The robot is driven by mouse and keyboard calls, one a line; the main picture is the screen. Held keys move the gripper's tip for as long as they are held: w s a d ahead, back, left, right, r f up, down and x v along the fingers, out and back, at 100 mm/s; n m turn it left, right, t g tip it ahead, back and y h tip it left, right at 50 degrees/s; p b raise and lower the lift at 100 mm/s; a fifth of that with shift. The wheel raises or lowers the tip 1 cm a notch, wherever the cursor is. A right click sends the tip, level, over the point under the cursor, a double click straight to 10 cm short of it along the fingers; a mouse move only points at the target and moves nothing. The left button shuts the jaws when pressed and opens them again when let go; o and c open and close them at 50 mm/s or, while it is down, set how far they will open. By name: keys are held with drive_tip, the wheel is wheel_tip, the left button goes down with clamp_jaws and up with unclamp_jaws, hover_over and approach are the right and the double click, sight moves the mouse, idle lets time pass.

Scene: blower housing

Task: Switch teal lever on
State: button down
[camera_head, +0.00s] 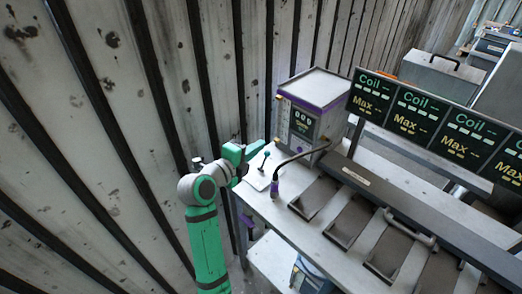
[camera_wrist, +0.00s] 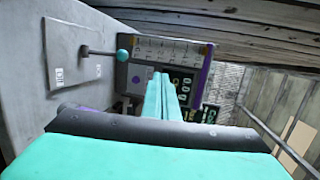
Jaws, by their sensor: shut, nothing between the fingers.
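The teal lever (camera_head: 266,155) is a thin dark stalk with a teal ball on its end, rising from a pale plate (camera_head: 257,180) at the left end of the bench. In the wrist view the lever (camera_wrist: 122,55) stands out from its plate (camera_wrist: 80,66), which carries small labels too blurred to read. My gripper (camera_head: 258,147) is shut and empty, just beside the lever's ball. In the wrist view the teal fingers of my gripper (camera_wrist: 163,76) lie together to the right of the ball, with a visible gap. I cannot tell their distance in depth.
A grey and purple box with a display (camera_head: 313,105) stands behind the lever. A row of "Coil / Max" screens (camera_head: 420,112) and dark recessed slots fill the bench. A plank wall (camera_head: 110,110) rises at left.

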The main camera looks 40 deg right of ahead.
drive_tip(key=shift+s+a+r, duration=0.25)
drive_tip(key=shift+a+r, duration=0.6)
drive_tip(key=shift+r, duration=0.05)
drive_tip(key=shift+s+a+r, duration=0.25)
drive_tip(key=shift+a+r, duration=0.6)
drive_tip(key=shift+r, duration=0.05)
